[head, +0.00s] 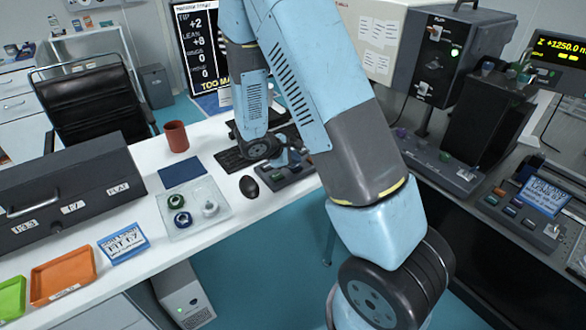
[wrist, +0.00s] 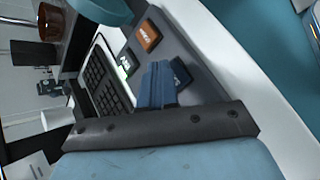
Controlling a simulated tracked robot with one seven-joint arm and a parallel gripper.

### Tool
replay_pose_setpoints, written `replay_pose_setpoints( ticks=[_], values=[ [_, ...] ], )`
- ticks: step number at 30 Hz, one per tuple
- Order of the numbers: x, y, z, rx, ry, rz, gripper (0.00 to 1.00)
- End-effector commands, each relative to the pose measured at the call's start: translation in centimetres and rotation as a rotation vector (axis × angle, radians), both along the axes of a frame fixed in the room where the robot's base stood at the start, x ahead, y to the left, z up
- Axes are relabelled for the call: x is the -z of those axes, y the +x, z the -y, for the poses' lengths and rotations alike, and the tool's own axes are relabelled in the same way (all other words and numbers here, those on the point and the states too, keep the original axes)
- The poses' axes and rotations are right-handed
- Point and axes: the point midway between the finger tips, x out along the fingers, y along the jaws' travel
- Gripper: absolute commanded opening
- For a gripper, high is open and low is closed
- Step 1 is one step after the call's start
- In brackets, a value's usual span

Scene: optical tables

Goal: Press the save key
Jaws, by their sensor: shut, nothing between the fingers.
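The control box (head: 287,175) with several keys is on the white desk, beside the keyboard. In the wrist view its grey top (wrist: 205,68) carries an orange key (wrist: 148,37), a white-and-green key (wrist: 127,62) and a dark blue key (wrist: 181,73). The key labels are too small and blurred to read, so I cannot tell which is the save key. My gripper (wrist: 160,84) is shut and empty, with its blue fingers over the box, close to the dark blue key. I cannot tell whether they touch it. In the head view my arm hides part of the box.
A keyboard (head: 230,160) lies left of the box, and a black mouse (head: 249,186) lies in front. A monitor (head: 205,45) stands behind. A red mug (head: 176,136), a clear tray (head: 190,222) with small parts and a dark blue pad (head: 181,171) are further left.

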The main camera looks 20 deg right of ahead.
Motion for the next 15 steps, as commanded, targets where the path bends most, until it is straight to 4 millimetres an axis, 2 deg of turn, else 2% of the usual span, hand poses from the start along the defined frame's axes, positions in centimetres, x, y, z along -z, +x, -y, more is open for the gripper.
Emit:
replay_pose_setpoints(
  ticks=[15],
  values=[
    [0.73, 0.24, 0.04, 0.001, -0.001, 0.000, 0.00]
  ],
)
